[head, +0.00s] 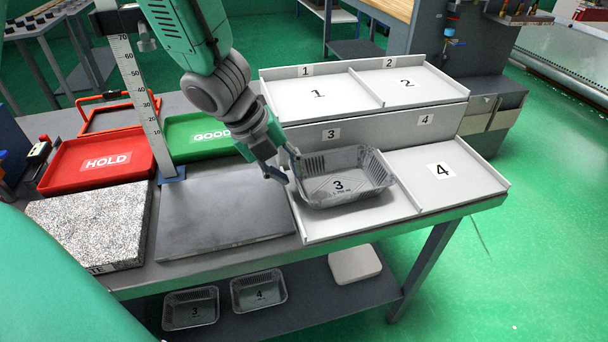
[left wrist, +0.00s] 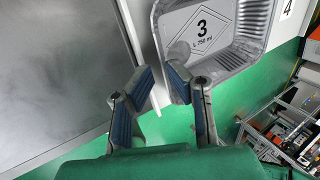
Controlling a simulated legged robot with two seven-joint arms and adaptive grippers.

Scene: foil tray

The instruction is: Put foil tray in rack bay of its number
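The foil tray (head: 345,188), silver and marked 3, is at the rack bay marked 3 (head: 325,229), in the lower left of the white rack. It is upright, aligned with the bay's sides; whether it rests fully on the floor I cannot tell. It also shows at the top of the left wrist view (left wrist: 202,32). My left gripper (head: 284,168) is at the tray's left rim. Its fingertips (left wrist: 161,80) stand apart, one over the tray's edge and one outside it, with a gap between them. My right gripper is not in view.
Bay 4 (head: 465,180) and the upper bays 1 (head: 300,108) and 2 (head: 425,98) are empty. A grey plate (head: 220,215), a red HOLD tray (head: 75,170) and a green GOOD tray (head: 190,147) lie left. Two foil trays (head: 190,318) (head: 258,305) are on the lower shelf.

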